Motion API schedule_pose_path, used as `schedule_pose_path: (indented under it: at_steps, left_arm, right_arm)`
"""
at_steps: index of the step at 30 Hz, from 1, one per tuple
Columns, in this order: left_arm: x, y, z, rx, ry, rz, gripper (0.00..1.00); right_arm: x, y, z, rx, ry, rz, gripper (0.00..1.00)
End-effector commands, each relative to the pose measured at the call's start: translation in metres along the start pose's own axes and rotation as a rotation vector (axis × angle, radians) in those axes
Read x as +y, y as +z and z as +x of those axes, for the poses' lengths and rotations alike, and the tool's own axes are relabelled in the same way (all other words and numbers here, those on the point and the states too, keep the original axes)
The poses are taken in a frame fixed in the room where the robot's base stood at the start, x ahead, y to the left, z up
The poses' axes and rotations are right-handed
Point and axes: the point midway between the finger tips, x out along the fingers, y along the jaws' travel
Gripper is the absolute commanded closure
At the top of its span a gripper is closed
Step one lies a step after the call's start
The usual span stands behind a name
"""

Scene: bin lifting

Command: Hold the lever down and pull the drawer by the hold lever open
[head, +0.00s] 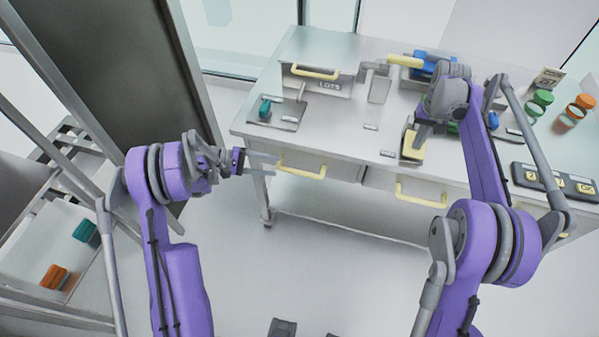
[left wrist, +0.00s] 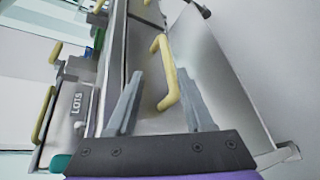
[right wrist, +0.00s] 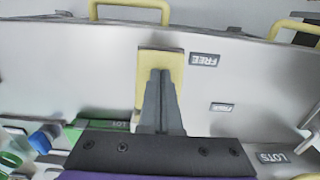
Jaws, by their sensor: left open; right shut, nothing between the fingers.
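A yellow lever pad (head: 413,147) lies on the bench top near the front edge. My right gripper (right wrist: 160,72) is shut and empty, its fingertips over the pad (right wrist: 147,62); I cannot tell whether they press it. The left front drawer (head: 335,167) has a yellow bar handle (head: 302,173) and looks closed. My left gripper (head: 277,163) is open just left of this handle. In the left wrist view the handle (left wrist: 166,72) shows between the open fingers, which do not grip it.
A second front drawer has a yellow handle (head: 420,197). A raised box with a LOTS label (head: 330,86) stands at the back. Green and orange jars (head: 543,98) and a dark panel (head: 553,182) are at the right. The floor (head: 330,255) before the bench is clear.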

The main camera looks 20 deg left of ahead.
Motion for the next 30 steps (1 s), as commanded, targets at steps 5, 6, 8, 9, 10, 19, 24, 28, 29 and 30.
schedule_pose_path:
  at_steps: [5,6,8,9,10,19,24,28,29,30]
  left_arm:
    - [-0.019,-0.014,-0.01,-0.043,0.071,-0.017,0.48]
    - [-0.022,-0.015,-0.011,-0.049,0.079,-0.019,0.48]
    - [-0.024,-0.016,-0.012,-0.055,0.088,-0.021,0.48]
    - [-0.025,-0.016,-0.01,-0.058,0.092,-0.022,0.48]
    - [-0.025,-0.016,-0.009,-0.059,0.093,-0.022,0.48]
    - [-0.02,-0.013,0.042,-0.063,0.092,-0.02,0.48]
    - [-0.017,-0.011,0.074,-0.062,0.092,-0.02,0.48]
    - [-0.015,-0.01,0.093,-0.061,0.092,-0.021,0.48]
    - [-0.015,-0.01,0.096,-0.06,0.092,-0.021,0.48]
    - [-0.015,-0.01,0.099,-0.059,0.093,-0.022,0.48]
  right_arm:
    - [0.0,0.0,0.0,0.001,-0.001,0.0,1.0]
    - [0.0,0.0,0.0,0.001,-0.001,0.0,1.0]
    - [0.0,0.0,0.0,0.001,-0.001,0.0,1.0]
    - [-0.001,0.0,0.0,0.001,-0.001,0.0,1.0]
    - [-0.001,0.0,0.0,0.001,-0.001,0.0,1.0]
    - [-0.001,0.0,0.0,0.001,-0.001,0.0,1.0]
    - [-0.001,0.0,0.0,0.0,-0.001,0.0,1.0]
    - [-0.001,0.0,0.0,0.0,-0.001,0.0,1.0]
    - [-0.001,0.0,0.0,0.0,-0.001,0.0,1.0]
    - [-0.001,0.0,0.0,0.0,-0.001,0.0,1.0]
